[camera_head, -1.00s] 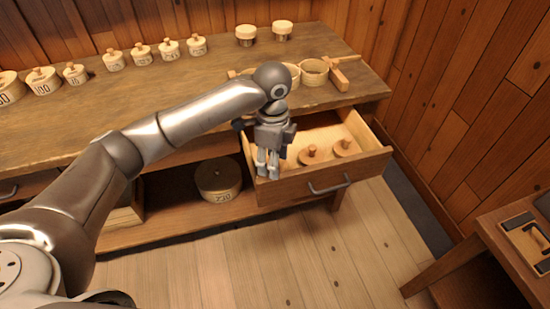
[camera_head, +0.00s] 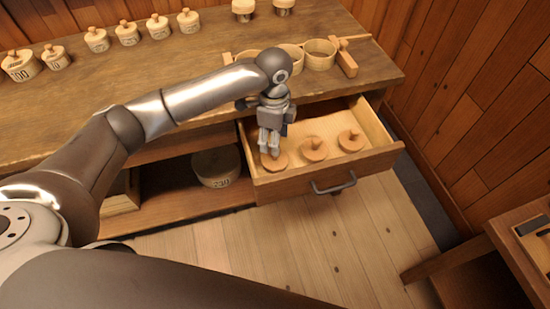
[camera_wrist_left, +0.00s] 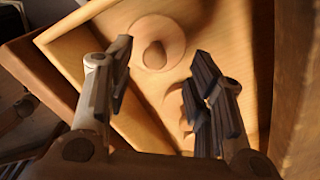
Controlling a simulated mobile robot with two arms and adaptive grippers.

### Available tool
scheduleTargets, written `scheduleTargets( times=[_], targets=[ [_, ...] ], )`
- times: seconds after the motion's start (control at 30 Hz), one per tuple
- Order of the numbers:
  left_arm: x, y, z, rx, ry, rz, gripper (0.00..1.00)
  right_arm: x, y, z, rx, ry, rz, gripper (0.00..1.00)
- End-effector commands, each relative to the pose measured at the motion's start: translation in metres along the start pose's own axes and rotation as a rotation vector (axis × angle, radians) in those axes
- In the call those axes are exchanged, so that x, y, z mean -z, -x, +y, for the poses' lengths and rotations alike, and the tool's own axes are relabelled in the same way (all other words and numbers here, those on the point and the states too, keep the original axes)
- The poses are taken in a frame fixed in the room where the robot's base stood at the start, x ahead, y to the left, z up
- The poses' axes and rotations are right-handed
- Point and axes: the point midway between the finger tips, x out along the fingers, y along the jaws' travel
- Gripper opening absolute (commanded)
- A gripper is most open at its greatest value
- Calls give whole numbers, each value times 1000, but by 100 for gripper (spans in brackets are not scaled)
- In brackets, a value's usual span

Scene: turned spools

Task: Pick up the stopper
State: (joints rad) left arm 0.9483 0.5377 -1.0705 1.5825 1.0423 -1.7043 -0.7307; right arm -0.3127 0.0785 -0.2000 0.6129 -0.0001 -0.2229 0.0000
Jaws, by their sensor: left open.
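Three round wooden stoppers with knobs lie in the open drawer (camera_head: 326,181): a left one (camera_head: 279,162), a middle one (camera_head: 314,149) and a right one (camera_head: 351,140). My left gripper (camera_head: 269,150) points down over the drawer's left part, in front of the left stopper and hiding some of it. In the left wrist view the gripper (camera_wrist_left: 160,75) is open with nothing between its fingers. One stopper (camera_wrist_left: 158,42) shows whole beyond the fingertips; another (camera_wrist_left: 174,98) is partly hidden by the right finger. My right gripper is out of view.
The bench top (camera_head: 150,85) above the drawer carries several lidded labelled pots along the back and round wooden containers (camera_head: 319,54) near the right. A large pot (camera_head: 216,167) stands on the shelf left of the drawer. A side table (camera_head: 510,255) is at right.

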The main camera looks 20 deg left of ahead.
Motion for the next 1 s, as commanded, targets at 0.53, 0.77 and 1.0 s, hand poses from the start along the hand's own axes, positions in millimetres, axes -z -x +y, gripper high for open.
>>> scheduleTargets(
  times=[0.53, 0.77, 1.0],
  targets=[
    [3, -53, 6, 0, -1, 0, 49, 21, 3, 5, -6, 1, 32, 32],
    [3, -53, 6, 0, -1, 0, 37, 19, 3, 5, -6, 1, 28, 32],
    [2, -53, 6, 0, -1, -1, 6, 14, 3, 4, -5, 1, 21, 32]
  ],
)
